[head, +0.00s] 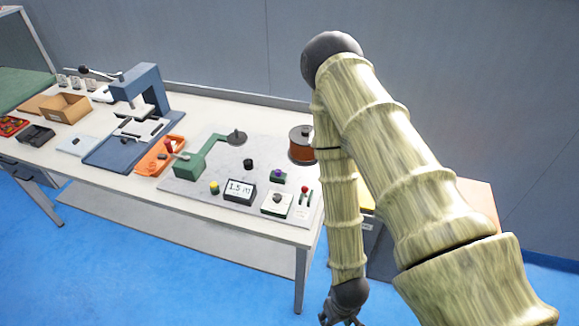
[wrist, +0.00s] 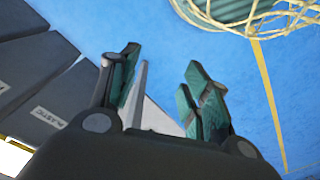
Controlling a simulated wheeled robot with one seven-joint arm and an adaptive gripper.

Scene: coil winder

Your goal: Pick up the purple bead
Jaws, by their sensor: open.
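A small purple spot (head: 278,175) shows on a little dark green block at the right part of the workbench in the head view. It may be the purple bead, but it is too small to be sure. My gripper (head: 343,318) hangs low at the bottom of the head view, right of the bench's front leg and well away from the purple spot. In the wrist view my gripper (wrist: 162,85) is open, with nothing between its fingers. No bead shows in the wrist view.
The workbench (head: 235,240) carries a green winder arm (head: 197,160), a copper spool (head: 301,144), a meter (head: 240,190), an orange tray (head: 152,163) and a blue press (head: 146,90). In the wrist view, dark bins (wrist: 45,115), one labelled PLASTIC, and a wire basket (wrist: 245,15) stand on blue floor.

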